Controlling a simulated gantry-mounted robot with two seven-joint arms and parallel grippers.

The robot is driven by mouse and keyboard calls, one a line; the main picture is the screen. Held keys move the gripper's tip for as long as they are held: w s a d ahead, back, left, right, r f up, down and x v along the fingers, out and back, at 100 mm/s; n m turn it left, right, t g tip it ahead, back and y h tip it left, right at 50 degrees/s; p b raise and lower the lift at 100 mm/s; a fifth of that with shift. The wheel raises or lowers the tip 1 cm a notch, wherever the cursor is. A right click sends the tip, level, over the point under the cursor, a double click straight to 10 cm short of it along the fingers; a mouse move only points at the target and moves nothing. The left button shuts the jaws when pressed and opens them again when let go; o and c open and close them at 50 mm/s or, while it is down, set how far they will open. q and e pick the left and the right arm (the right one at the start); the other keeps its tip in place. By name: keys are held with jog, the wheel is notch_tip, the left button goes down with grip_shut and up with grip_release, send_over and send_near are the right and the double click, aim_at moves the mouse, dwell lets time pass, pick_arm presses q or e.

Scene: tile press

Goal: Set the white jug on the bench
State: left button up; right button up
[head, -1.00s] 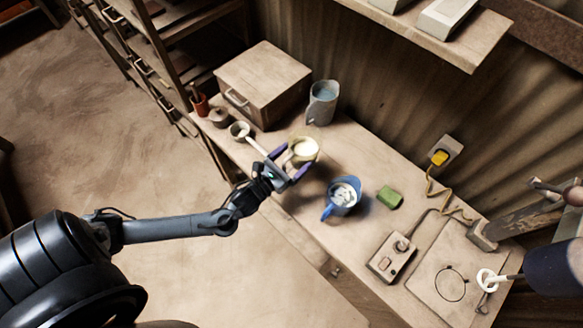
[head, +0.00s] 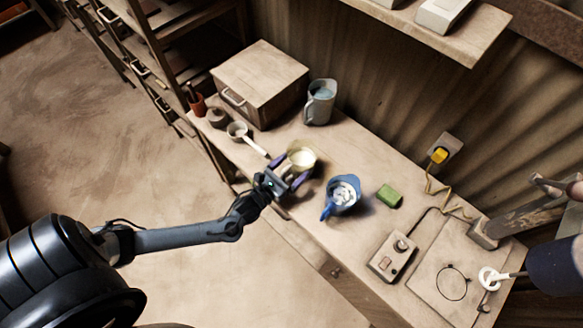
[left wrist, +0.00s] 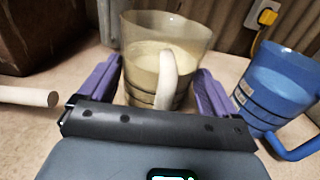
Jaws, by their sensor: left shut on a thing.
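The white jug (head: 301,156) looks cream and see-through, with a pale liquid inside. It is upright at the bench's front edge side, between the purple fingers of my left gripper (head: 287,172). In the left wrist view the jug (left wrist: 143,72) stands between both fingers of the gripper (left wrist: 160,85), its pale handle towards the camera. My left gripper is shut on it. The jug's base is low, at or just over the bench (head: 240,150); the fingers and palm hide part of it, so I cannot tell whether it touches. My right gripper is not in view.
A blue jug (head: 343,194) with white contents stands close to the right. A grey jug (head: 320,103) stands behind, near a wooden box (head: 262,82). A ladle (head: 245,137) lies left. A green block (head: 389,195) and a control box (head: 393,257) are further right.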

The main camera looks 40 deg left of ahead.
pick_arm(q)
jog(key=o, duration=1.2)
jog(key=shift+f, duration=0.1)
jog(key=shift+o, duration=0.2)
jog(key=s, duration=1.2)
jog(key=shift+a, duration=0.15)
